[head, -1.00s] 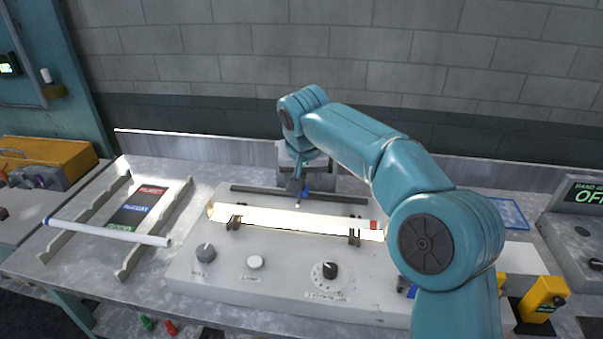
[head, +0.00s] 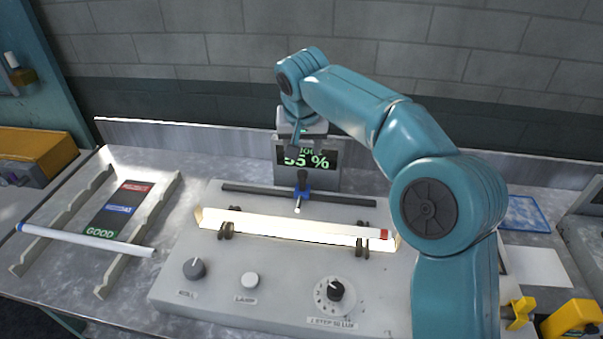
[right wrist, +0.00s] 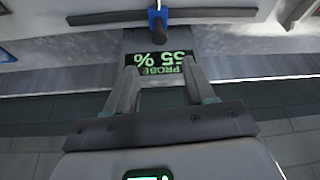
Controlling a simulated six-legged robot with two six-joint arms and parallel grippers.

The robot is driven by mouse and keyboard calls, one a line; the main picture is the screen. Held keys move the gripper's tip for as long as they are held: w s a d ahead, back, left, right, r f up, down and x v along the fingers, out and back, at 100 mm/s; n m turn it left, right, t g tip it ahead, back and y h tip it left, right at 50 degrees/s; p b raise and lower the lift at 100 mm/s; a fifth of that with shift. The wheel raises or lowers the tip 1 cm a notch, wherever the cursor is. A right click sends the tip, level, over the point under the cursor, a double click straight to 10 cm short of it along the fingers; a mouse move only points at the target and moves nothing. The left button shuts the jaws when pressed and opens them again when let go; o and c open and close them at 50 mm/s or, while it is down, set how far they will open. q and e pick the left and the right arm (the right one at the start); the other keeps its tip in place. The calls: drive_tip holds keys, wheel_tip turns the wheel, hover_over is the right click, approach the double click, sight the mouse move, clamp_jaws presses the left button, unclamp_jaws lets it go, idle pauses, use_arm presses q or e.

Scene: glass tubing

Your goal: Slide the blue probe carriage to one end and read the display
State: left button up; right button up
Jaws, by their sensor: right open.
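The blue probe carriage (head: 303,190) sits near the middle of a dark rail (head: 250,189) at the back of the grey bench unit. It has a dark knob on top and a pale probe tip pointing forward. It also shows in the right wrist view (right wrist: 157,15). My right gripper (head: 296,145) is open and empty, behind and above the carriage and apart from it, partly covering the display (head: 332,155). The display reads 55 % in green; in the right wrist view (right wrist: 160,63) it reads PROBE 55 % upside down. My left gripper is not in view.
A glowing glass tube (head: 290,228) with a red end lies on supports before the rail. A roll knob (head: 194,268), lamp button (head: 250,280) and dial (head: 335,292) are in front. A rack (head: 150,215) holding a white tube (head: 85,238) is left.

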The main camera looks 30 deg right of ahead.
sight(302, 175)
drive_tip(key=p+x, duration=0.2)
drive_tip(key=x, duration=1.3)
drive_tip(key=shift+f, duration=0.35)
drive_tip(key=shift+s+r, duration=0.15)
drive_tip(key=shift+s, duration=0.05)
drive_tip(key=shift+c, duration=0.7)
drive_tip(key=shift+w+a, duration=0.1)
clamp_jaws()
